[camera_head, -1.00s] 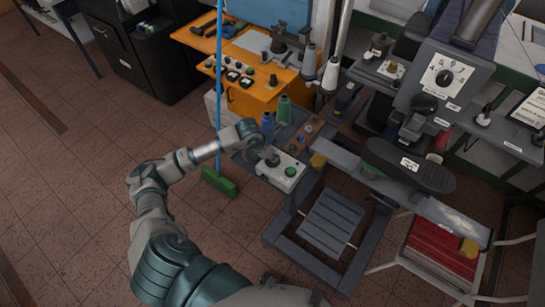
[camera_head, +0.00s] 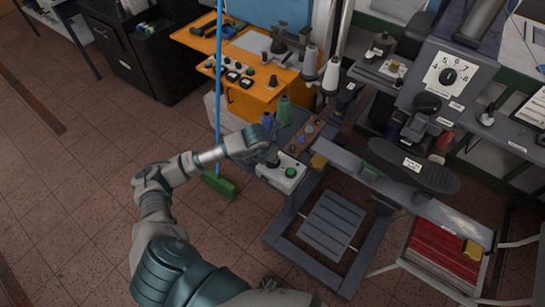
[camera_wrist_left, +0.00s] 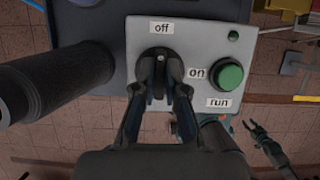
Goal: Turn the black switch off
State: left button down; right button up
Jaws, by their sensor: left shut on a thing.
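The black switch (camera_wrist_left: 160,56) is on a light grey control box, with an "off" label above it and an "on" label to its right. My left gripper (camera_wrist_left: 160,80) is shut on the switch, one finger on each side, and partly hides it. The control box (camera_head: 289,180) shows in the head view, with my left gripper (camera_head: 272,160) over its far left part; the switch is hardly visible there. What looks like my right gripper (camera_wrist_left: 256,130) shows small at the lower right of the wrist view, its fingers apart and empty.
A green run button (camera_wrist_left: 229,76) sits right of the switch, close to the gripper. A dark cylinder (camera_wrist_left: 60,82) stands left of the box. Thread spools (camera_head: 284,109) stand behind it, and a blue-handled broom (camera_head: 218,120) leans nearby.

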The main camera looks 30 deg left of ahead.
pick_arm(q)
jog(key=shift+f, duration=0.1)
jog(key=c, duration=1.2)
grip_release()
jog(key=shift+s+a, duration=0.1)
jog(key=shift+a, duration=0.05)
jog(key=v, duration=1.2)
jog(key=shift+a, duration=0.1)
